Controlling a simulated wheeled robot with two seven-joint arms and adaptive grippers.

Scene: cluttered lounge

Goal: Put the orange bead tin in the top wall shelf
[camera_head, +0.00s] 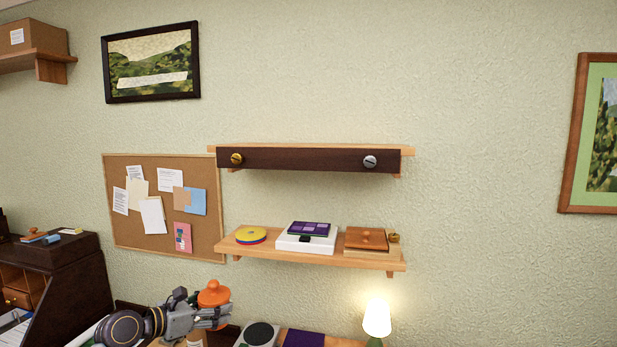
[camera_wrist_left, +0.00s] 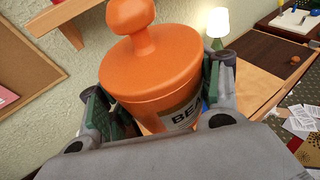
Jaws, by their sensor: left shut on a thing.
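The orange bead tin (camera_wrist_left: 152,75) has a round lid with a knob and a partly visible label. My left gripper (camera_wrist_left: 158,100) is shut on it, with a finger on each side of its body. In the head view the tin (camera_head: 213,294) and the left gripper (camera_head: 212,316) are low in the picture, below the lower shelf. The top wall shelf (camera_head: 408,151) is a light wood board high on the wall, with a dark front panel (camera_head: 308,160) bearing a brass knob and a silver knob. What is behind the panel is hidden. My right gripper is not in view.
The lower shelf (camera_head: 345,261) holds colored discs (camera_head: 251,235), a white box (camera_head: 305,243) and a wooden box (camera_head: 366,239). A lit lamp (camera_head: 377,318) stands below it. A cork board (camera_head: 128,232) hangs left of the shelves. The wall right of them is bare up to a framed picture (camera_head: 582,135).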

